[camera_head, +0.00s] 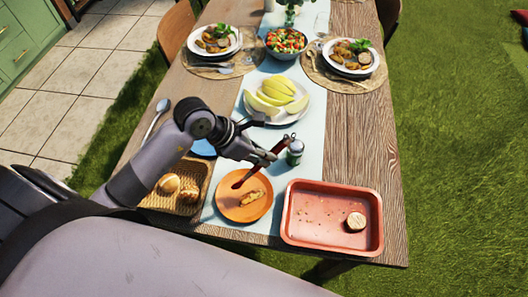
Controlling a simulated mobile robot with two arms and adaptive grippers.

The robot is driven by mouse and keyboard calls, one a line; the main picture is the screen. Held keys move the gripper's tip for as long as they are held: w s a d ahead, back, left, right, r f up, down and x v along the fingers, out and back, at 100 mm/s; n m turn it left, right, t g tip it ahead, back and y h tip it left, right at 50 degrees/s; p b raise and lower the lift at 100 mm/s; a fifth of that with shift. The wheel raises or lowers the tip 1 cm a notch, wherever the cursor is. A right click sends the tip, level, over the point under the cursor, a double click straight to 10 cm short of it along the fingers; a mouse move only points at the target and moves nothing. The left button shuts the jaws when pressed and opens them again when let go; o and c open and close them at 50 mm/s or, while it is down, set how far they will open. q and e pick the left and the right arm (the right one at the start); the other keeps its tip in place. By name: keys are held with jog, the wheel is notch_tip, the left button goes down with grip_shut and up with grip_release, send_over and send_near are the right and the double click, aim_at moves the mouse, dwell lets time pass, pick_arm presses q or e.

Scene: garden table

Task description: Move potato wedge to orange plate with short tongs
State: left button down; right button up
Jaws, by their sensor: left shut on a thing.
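My left gripper (272,147) comes in from the left above the table and is shut on the short tongs (262,164), which are dark red-brown. The tongs slant down to the left, with their lower end over the orange plate (232,212). A golden-brown piece that looks like the potato wedge (252,197) lies on the orange plate, just below and right of the tongs' lower end. The tongs look apart from it. Whether the tongs' tips are open is too small to tell. My right gripper is out of view.
Right of the plate is a red tray (318,243) with a round pale piece (356,221) and crumbs. A bread basket (202,176) stands left. A small shaker (295,152) stands close by the tongs. Behind are a melon plate (256,110), a salad bowl (286,43) and two served plates.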

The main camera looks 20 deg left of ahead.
pick_arm(q)
jog(key=c, duration=1.8)
grip_release()
notch_tip(320, 180, up, 10)
jog(key=p, duration=0.7)
